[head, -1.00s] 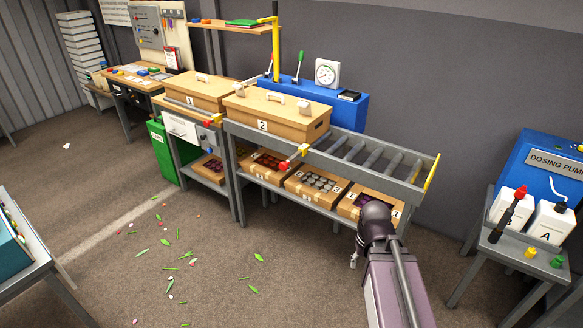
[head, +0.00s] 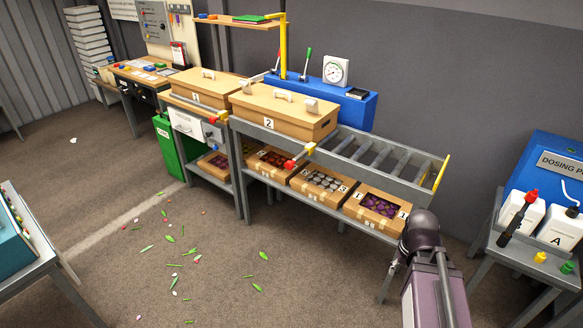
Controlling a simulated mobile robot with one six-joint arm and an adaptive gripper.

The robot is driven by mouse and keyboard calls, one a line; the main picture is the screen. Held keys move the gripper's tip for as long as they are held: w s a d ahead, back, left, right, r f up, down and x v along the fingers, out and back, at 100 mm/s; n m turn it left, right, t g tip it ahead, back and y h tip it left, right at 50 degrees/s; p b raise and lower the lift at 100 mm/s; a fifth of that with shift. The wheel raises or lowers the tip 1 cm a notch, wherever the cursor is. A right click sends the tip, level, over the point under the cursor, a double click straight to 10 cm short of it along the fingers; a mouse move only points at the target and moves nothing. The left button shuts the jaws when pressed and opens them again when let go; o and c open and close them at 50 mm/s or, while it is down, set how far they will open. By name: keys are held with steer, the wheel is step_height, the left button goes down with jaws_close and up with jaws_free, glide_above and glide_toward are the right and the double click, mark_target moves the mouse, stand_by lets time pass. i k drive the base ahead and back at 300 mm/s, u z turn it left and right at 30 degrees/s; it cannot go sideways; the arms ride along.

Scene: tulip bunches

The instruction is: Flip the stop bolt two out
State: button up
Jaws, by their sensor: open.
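The stop bolt with a red grip (head: 294,163) and a yellow block (head: 309,149) sits on the front rail of the roller conveyor (head: 400,178), just right of the carton marked 2 (head: 300,128). A similar red and yellow bolt (head: 218,116) sits by the carton marked 1 (head: 200,95). My arm is at the lower right. Only a small part of my gripper (head: 393,265) shows beside the dark joint, low and right of the bolt, apart from it and empty; most of it is hidden.
Open boxes (head: 375,227) stand on the shelf under the conveyor. A blue console (head: 350,108) with a gauge and levers stands behind. The dosing pump bench (head: 520,270) is at the right. A green bin (head: 165,150) is at the left. Petals litter the open floor in front.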

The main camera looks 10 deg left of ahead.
mark_target(290, 165)
steer(key=u, duration=0.05)
steer(key=i, duration=1)
steer(key=z, duration=0.05)
